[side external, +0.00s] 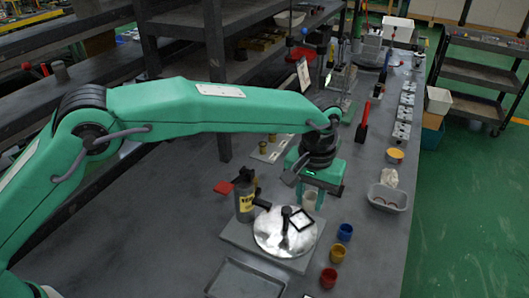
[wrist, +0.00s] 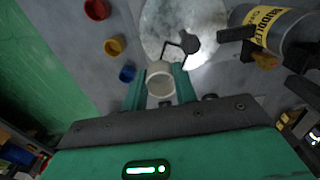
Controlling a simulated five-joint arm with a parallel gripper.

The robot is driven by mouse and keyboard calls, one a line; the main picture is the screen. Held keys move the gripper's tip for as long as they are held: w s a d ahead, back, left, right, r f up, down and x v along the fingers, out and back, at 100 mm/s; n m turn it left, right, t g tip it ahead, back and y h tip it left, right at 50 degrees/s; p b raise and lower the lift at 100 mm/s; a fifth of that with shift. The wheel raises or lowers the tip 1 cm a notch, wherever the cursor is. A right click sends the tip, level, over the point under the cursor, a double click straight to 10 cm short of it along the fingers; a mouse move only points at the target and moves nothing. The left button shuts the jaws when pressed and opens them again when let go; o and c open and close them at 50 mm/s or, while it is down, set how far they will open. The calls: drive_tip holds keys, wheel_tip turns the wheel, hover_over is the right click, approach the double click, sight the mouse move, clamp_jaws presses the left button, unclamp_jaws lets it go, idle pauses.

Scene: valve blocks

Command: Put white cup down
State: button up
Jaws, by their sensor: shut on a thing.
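The white cup (side external: 309,201) is between the fingers of my gripper (side external: 311,190), just behind the round silvery plate (side external: 270,238) in the side view. In the wrist view, my gripper (wrist: 159,88) has a green finger on each side of the white cup (wrist: 160,85), whose open rim faces the camera. The gripper is shut on the cup. The silvery plate (wrist: 165,22) lies just beyond the cup there. I cannot tell whether the cup's base touches the surface below.
A blue cup (side external: 345,232), a yellow cup (side external: 337,252) and a red cup (side external: 328,278) stand right of the plate. A grey canister with a yellow label (side external: 244,206) stands left of it. A black-handled tool (side external: 287,213) is at the plate. A grey bin (side external: 388,198) is farther right.

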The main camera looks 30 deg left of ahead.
drive_tip(key=w+a+r+m, duration=0.1)
drive_tip(key=w+a+r, duration=0.1)
drive_tip(key=a+r, duration=0.6)
drive_tip(key=w+a+r+m, duration=0.15)
drive_tip(key=a+r, duration=0.25)
drive_tip(key=a, duration=0.9)
drive_tip(key=s+a+r, duration=0.2)
drive_tip(key=a+r, duration=0.3)
drive_tip(key=a, duration=0.4)
drive_tip(key=s+a+r, duration=0.2)
drive_tip(key=a+r, duration=0.3)
drive_tip(key=a, duration=0.3)
drive_tip(key=s+d+f+m, duration=0.15)
drive_tip(key=d+f, duration=0.35)
drive_tip(key=d, duration=0.7)
drive_tip(key=s+d+f, duration=0.3)
drive_tip(key=d+f, duration=0.3)
drive_tip(key=d, duration=0.6)
drive_tip(key=s+d+f, duration=0.6)
drive_tip(key=s+d, duration=0.3)
drive_tip(key=s+d+f, duration=0.5)
drive_tip(key=s+d, duration=0.4)
drive_tip(key=s, duration=0.1)
hover_over(292, 282)
drive_tip(key=shift+m, duration=0.3)
wheel_tip(292, 282, down, 7)
drive_tip(key=shift+r, duration=0.1)
drive_tip(key=shift+f, duration=2.05)
